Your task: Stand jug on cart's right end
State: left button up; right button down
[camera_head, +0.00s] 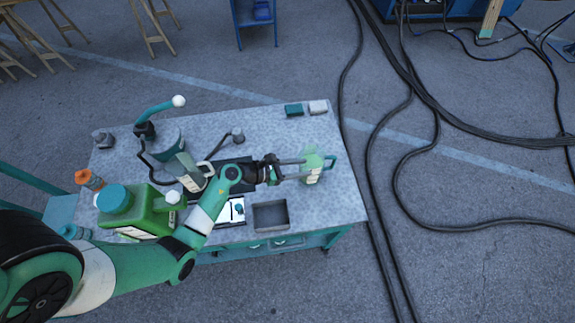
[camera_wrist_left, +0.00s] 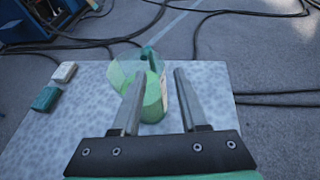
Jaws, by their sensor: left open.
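The jug (camera_head: 312,166) is pale translucent green with a teal handle, and it is on the right end of the cart's speckled grey top (camera_head: 345,203). In the left wrist view the jug (camera_wrist_left: 154,98) shows between and behind the fingers, with its handle on the far side. My left gripper (camera_head: 304,168) reaches in from the left with its fingers open at the jug. A gap shows between the jug and the right-hand finger in the wrist view. I cannot tell whether the other finger touches it. My right gripper is not in view.
A large green canister (camera_head: 150,212) and an orange-topped item (camera_head: 88,179) stand at the left. A grey open tray (camera_head: 270,215) lies near the front edge. Teal (camera_head: 293,110) and white (camera_head: 318,107) blocks sit at the back right. Black cables (camera_head: 400,185) run over the floor beyond.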

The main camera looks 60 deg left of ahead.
pick_arm(q)
jog(key=v, duration=0.6)
jog(key=shift+s+p, duration=0.3)
jog(key=shift+p, duration=0.05)
jog(key=shift+a+r, duration=0.1)
